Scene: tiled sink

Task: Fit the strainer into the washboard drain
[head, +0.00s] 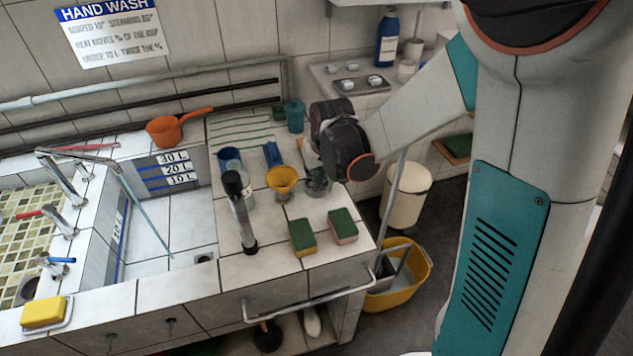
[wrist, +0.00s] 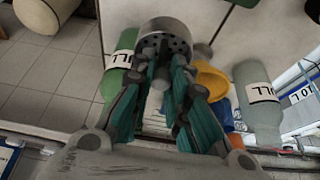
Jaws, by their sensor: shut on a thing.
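The strainer (wrist: 166,40) is a grey metal cup with small holes, seen in the wrist view at the tips of my gripper (wrist: 162,78). The teal-and-grey fingers are shut on it. In the head view my gripper (head: 318,180) is over the right part of the tiled counter, beside the yellow funnel, and the strainer cannot be made out clearly there. The ribbed washboard (head: 238,132) with green lines lies behind it.
A green bottle (wrist: 118,68) and a pale bottle (wrist: 258,100) flank the strainer in the wrist view.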

